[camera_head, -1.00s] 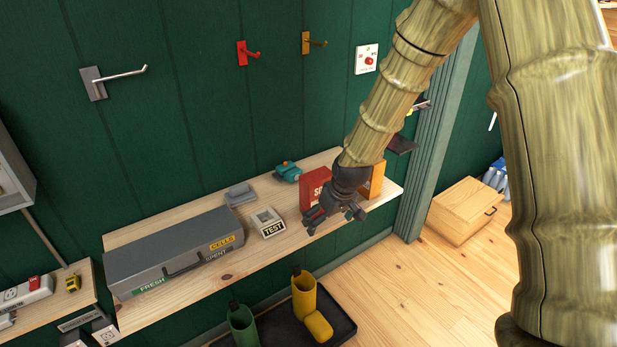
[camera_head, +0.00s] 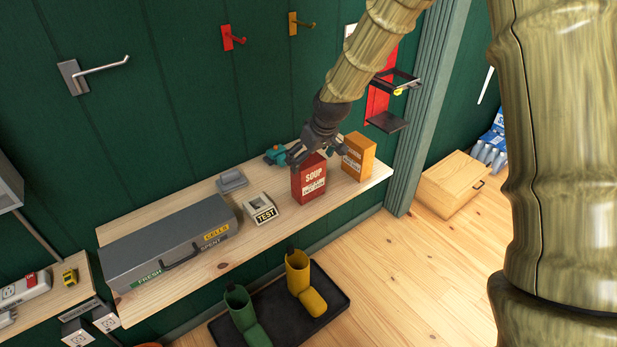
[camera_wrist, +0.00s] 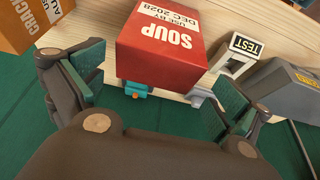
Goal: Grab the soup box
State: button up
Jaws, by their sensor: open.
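The red soup box (camera_head: 310,181) stands upright on the wooden shelf (camera_head: 224,266), with "SOUP" on its front. In the wrist view the soup box (camera_wrist: 168,45) lies ahead, in line with the space between the two fingers. My gripper (camera_head: 308,158) is above and behind the box's top in the head view. It also shows in the wrist view (camera_wrist: 160,98), its fingers spread wide with nothing held. Whether a finger touches the box cannot be told.
An orange cracker box (camera_head: 358,160) stands just right of the soup box. A tester marked "TEST" (camera_head: 262,210), a teal object (camera_head: 276,155) and a grey cells case (camera_head: 165,245) are left.

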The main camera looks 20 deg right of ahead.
aim_at(308, 179)
jog(key=shift+f+p, duration=0.55)
jog(key=shift+f, duration=0.3)
jog(key=x, duration=0.1)
jog(key=p+x, duration=0.1)
jog(key=shift+s+d+f, duration=0.1)
jog(key=shift+d+f, duration=0.1)
jog(key=shift+f, duration=0.2)
jog(key=shift+w+a+f, duration=0.1)
jog(key=shift+w+f, duration=0.15)
jog(key=shift+f, duration=0.4)
jog(key=c, duration=1.1)
jog(key=shift+r, duration=0.1)
